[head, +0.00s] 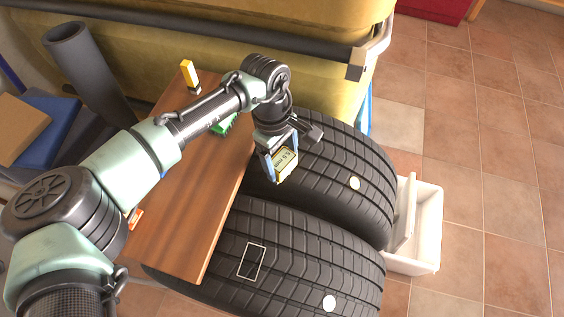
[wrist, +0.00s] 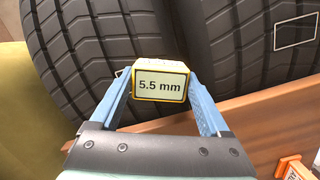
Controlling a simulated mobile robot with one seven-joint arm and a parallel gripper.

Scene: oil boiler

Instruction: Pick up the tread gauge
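The tread gauge (head: 285,163) is a small yellow block with a pale display, over the far tyre near the wooden board's right edge. In the wrist view its display (wrist: 160,86) reads 5.5 mm. My gripper (head: 281,157) has its two blue fingers on either side of the gauge. In the wrist view the fingers of my gripper (wrist: 160,80) appear to press on its left and right sides. I cannot tell whether the gauge touches the tyre below.
Two black tyres, far (head: 345,165) and near (head: 310,250), lie right of the wooden board (head: 190,225). A white outline (head: 252,261) marks the near tyre. Pale discs (head: 354,183) sit on the treads. A white bin (head: 428,225) stands right; a yellow tank (head: 230,40) is behind.

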